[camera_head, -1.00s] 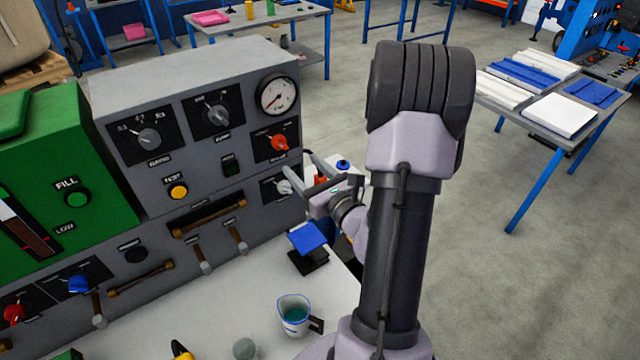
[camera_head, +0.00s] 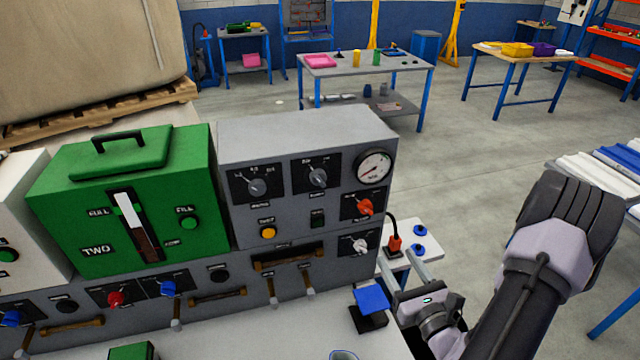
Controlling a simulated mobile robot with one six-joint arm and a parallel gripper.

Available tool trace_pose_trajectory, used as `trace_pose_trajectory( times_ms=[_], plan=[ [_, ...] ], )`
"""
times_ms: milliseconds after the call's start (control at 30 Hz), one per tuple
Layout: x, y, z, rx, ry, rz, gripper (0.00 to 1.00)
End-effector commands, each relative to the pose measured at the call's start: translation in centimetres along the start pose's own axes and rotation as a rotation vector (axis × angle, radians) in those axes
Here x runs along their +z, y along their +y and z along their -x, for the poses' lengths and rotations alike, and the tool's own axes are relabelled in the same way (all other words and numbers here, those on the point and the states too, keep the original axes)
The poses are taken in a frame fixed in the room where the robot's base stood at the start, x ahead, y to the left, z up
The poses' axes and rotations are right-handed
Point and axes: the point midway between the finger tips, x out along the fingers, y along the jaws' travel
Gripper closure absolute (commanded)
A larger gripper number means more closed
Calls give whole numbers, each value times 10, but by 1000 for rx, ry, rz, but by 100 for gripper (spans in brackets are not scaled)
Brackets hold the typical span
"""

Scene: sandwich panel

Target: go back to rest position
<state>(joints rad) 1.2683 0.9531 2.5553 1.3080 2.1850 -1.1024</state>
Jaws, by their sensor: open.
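My gripper (camera_head: 403,275) is at the lower right of the panel, its two fingers apart with nothing between them. It points toward the right end of the grey panel (camera_head: 300,132), near the white knob (camera_head: 360,245), and appears apart from it. My arm reaches in from the lower right. The panel carries a round gauge (camera_head: 374,167), a red knob (camera_head: 365,207) and a yellow button (camera_head: 268,233). Below and left of my gripper is a blue-topped black block (camera_head: 371,299) on the white worktop.
A green box (camera_head: 125,200) stands on the panel's left part. A cup rim (camera_head: 343,354) shows at the bottom edge. A small white table (camera_head: 425,247) with a red item (camera_head: 394,243) and blue items lies just behind my gripper. Open floor (camera_head: 470,160) is behind.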

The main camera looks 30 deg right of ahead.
Motion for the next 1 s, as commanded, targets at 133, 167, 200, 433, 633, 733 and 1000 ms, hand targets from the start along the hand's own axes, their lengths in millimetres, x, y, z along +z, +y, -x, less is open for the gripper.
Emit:
trace_pose_trajectory(
  times_ms=[133,167,200,433,633,733,1000],
  plan=[
    [23,54,-19,229,-53,62,43],
    [32,79,-22,331,-71,91,43],
    [44,119,-23,491,-93,141,43],
    [30,315,103,1520,-95,771,43],
    [-15,298,162,1778,-86,1811,43],
    [-1,286,152,1635,-140,2165,43],
    [19,281,144,1489,-189,2369,43]
  ],
)
